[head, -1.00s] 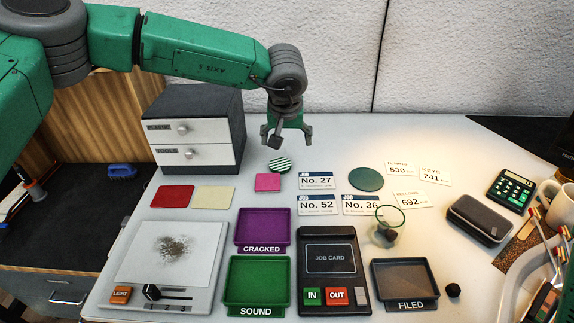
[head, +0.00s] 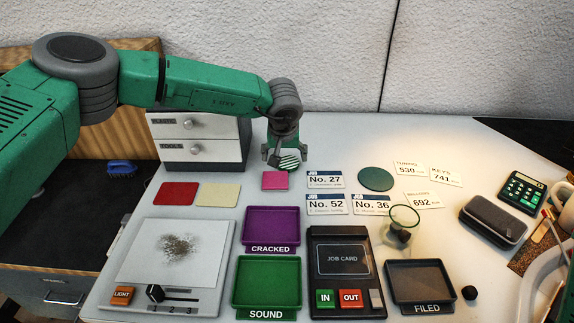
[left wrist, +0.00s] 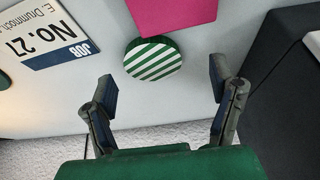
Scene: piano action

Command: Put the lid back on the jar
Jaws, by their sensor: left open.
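A small round lid with green and white stripes (head: 289,163) lies flat on the table behind the pink square. My left gripper (head: 284,157) is open just above and behind it, partly covering it in the head view. In the left wrist view the striped lid (left wrist: 153,59) lies ahead of and between the open fingertips of my left gripper (left wrist: 162,77), with nothing held. A clear glass jar (head: 403,220) stands open at the right of the job cards, with something dark inside. My right gripper is out of view.
A drawer cabinet (head: 200,150) stands close to the left of my left gripper. A pink square (head: 274,181) lies just before the lid. A dark green disc (head: 375,179) and several cards lie behind the jar. A black case (head: 494,220) is to its right.

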